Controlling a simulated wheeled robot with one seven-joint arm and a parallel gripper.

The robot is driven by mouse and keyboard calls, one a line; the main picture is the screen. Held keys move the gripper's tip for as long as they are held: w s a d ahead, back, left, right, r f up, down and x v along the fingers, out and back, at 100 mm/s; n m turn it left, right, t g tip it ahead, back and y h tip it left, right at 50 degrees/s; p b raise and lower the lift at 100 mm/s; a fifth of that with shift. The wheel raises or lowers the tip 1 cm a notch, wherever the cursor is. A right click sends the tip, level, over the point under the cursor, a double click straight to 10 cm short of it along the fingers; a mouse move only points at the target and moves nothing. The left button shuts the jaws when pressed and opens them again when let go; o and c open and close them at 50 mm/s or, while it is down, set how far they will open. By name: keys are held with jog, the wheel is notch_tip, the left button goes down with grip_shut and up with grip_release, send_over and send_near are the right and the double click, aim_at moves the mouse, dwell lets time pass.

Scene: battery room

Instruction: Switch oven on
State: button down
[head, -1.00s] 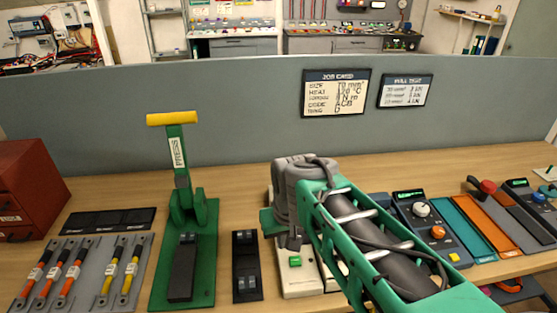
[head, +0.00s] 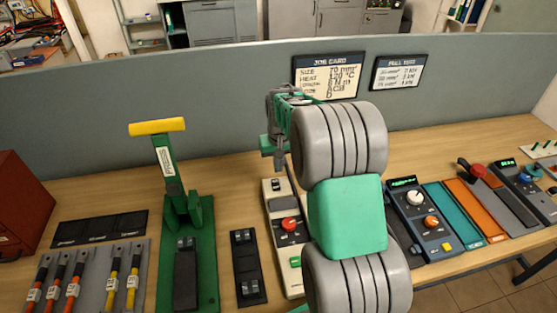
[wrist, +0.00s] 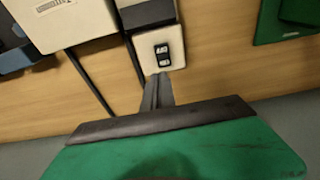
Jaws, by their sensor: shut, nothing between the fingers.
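A long cream unit (head: 283,215), likely the oven, lies on the bench; I can read no name on it. In the head view it has a black rocker switch (head: 276,185) at its far end, a red knob (head: 289,225) and a green button (head: 295,261). My gripper is shut and empty; in the wrist view its fingertips (wrist: 157,80) are just short of the rocker switch (wrist: 162,55) on the cream face. I cannot tell whether they touch the face. My arm hides part of the bench to the right of the unit.
A green press (head: 186,240) with a yellow handle and a black two-switch strip (head: 247,266) stand to the left. A blue control box (head: 421,222) is to the right. A grey partition (head: 230,90) with a job card (head: 328,78) stands behind.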

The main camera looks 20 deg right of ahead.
aim_at(278, 180)
jog(key=f, duration=0.1)
jog(key=f+b, duration=0.1)
jog(key=f, duration=0.2)
jog(key=shift+w+f, duration=0.25)
jog(key=shift+w, duration=0.1)
jog(key=shift+b, duration=0.3)
